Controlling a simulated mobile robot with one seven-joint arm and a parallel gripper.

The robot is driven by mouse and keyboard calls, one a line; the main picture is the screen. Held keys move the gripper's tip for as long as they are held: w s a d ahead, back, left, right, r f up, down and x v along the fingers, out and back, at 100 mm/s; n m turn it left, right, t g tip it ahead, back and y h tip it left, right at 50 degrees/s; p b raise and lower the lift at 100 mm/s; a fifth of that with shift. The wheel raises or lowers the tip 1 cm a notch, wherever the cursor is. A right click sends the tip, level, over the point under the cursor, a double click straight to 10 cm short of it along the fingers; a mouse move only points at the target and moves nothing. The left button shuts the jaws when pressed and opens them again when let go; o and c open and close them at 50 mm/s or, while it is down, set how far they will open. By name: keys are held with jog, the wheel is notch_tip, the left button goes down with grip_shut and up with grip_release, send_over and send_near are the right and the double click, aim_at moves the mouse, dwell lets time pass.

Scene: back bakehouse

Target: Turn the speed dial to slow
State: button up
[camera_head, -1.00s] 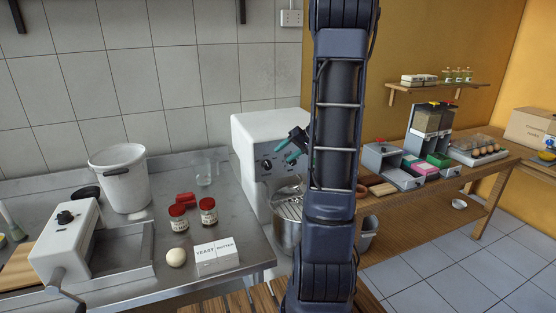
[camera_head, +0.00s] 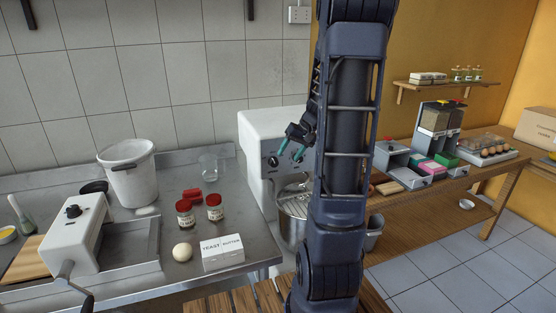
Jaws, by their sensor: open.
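A white mixer (camera_head: 254,132) stands at the right end of the steel counter, with a steel bowl (camera_head: 291,226) under it. A dark round dial (camera_head: 272,161) with a light mark shows on its front panel; its exact setting is too small to read. My gripper (camera_head: 289,155) is open, its two green fingers pointing down in front of the panel. The left finger appears close to the dial; I cannot tell if it touches. Part of the panel is hidden behind my gripper and arm. A white cranked machine (camera_head: 73,238) at the left also has a dark knob (camera_head: 72,211).
The steel counter (camera_head: 222,205) holds a white bucket (camera_head: 129,178), red-lidded jars (camera_head: 185,213), a glass (camera_head: 208,166), a pale ball (camera_head: 182,252) and a yeast and butter box (camera_head: 222,253). A wooden table (camera_head: 430,207) with dispensers and eggs stands at the right.

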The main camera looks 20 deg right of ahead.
aim_at(275, 160)
jog(key=w+a+r+n+t+h, duration=0.1)
jog(key=w+a+r+t+h, duration=0.1)
jog(key=a+r+h, duration=0.25)
jog(key=shift+h, duration=0.35)
jog(key=shift+s+x, duration=0.2)
jog(key=shift+x, duration=2.55)
jog(key=shift+s+x, duration=0.2)
jog(key=shift+x, duration=2.55)
jog(key=shift+f, duration=0.2)
jog(key=c, duration=1)
